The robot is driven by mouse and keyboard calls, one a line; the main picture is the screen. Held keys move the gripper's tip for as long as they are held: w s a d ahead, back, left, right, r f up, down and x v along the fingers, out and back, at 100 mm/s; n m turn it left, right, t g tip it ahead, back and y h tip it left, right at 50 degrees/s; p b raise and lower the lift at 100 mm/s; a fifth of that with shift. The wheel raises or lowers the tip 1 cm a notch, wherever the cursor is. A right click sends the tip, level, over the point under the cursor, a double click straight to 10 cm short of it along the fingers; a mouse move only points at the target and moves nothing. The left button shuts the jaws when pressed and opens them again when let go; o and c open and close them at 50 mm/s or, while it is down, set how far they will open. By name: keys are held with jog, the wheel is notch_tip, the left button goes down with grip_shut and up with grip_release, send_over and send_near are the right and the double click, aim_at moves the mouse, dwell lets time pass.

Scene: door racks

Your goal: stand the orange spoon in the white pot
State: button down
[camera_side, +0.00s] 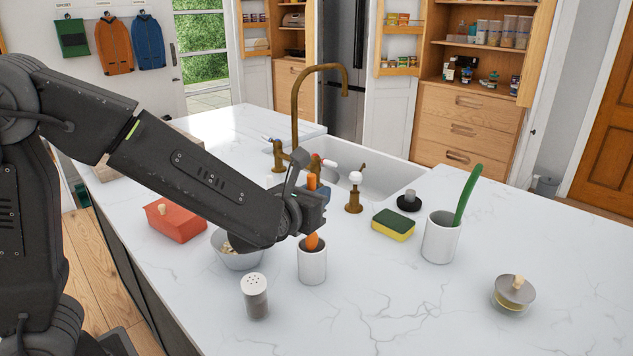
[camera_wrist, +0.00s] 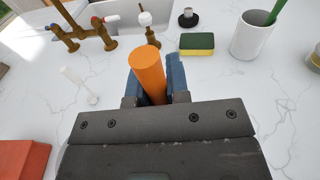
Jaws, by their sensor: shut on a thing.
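The orange spoon (camera_side: 312,242) is upright, with its handle (camera_wrist: 148,68) between the jaws of my gripper (camera_side: 317,197). In the side view, orange shows above the jaws and below them. Its lower end is at the mouth of a white pot (camera_side: 312,267); I cannot tell how deep it reaches or whether it touches the pot. In the wrist view, the blue-grey fingers close on the handle from both sides, and this pot is hidden. A second white pot (camera_side: 439,243) to the right holds a tall green utensil (camera_side: 467,195).
A shaker (camera_side: 255,297) stands in front of the near pot, and a grey bowl (camera_side: 238,259) is beside it on the left. A red box (camera_side: 175,220) lies farther left. A sponge (camera_side: 393,225) and tap (camera_side: 295,120) are behind. A lidded jar (camera_side: 513,294) is at right.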

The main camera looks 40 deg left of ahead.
jog(key=shift+f, duration=2.05)
jog(key=c, duration=1)
grip_release()
jog(key=v, duration=1.3)
jog(key=shift+s+d, duration=0.1)
jog(key=shift+s, duration=0.3)
